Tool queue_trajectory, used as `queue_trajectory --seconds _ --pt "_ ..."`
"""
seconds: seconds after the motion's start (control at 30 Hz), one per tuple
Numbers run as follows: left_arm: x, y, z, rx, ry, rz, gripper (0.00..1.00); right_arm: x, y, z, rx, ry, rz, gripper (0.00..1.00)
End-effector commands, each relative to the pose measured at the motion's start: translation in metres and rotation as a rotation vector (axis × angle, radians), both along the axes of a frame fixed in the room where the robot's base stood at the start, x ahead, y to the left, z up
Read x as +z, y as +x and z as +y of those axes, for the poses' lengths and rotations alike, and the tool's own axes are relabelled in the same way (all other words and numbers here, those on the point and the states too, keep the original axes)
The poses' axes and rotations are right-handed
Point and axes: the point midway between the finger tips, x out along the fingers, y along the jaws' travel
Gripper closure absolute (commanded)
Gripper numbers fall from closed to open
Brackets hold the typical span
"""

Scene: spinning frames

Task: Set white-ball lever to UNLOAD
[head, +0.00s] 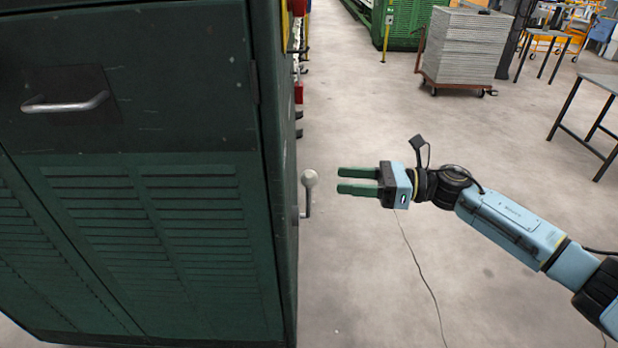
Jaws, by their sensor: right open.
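The lever (308,197) sticks out from the right side of the dark green machine cabinet (170,130), near mid-height in the head view. It has a white ball (309,178) at its top end and a short grey arm bent down to the cabinet wall. The ball points up. No UNLOAD label can be read from here. My right gripper (340,181) is open and empty, with its two green fingers pointing left at the ball. A small gap shows between fingertips and ball. My left gripper is not in view.
The cabinet fills the left side and has a metal drawer handle (66,104). Red and yellow parts show on its far edge. A cart with a grey stack (466,45) and a table (604,82) stand far back.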

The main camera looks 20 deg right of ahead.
Motion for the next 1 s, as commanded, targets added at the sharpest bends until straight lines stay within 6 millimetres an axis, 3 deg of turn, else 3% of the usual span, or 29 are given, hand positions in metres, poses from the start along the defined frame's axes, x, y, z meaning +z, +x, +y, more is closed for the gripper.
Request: queue_trajectory --seconds 0.2,0.4,0.83,1.0 --pt "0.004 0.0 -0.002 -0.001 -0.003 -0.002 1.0 0.001 0.019 0.043 0.0 0.003 0.0 0.48" --pt "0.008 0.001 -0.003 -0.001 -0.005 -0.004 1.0 0.0 0.03 0.069 -0.001 0.004 0.002 0.48" --pt "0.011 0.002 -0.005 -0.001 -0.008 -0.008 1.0 0.0 0.034 0.078 -0.003 0.002 0.004 0.48" --pt "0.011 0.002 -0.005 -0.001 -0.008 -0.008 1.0 0.0 0.034 0.078 -0.002 0.002 0.003 0.69"
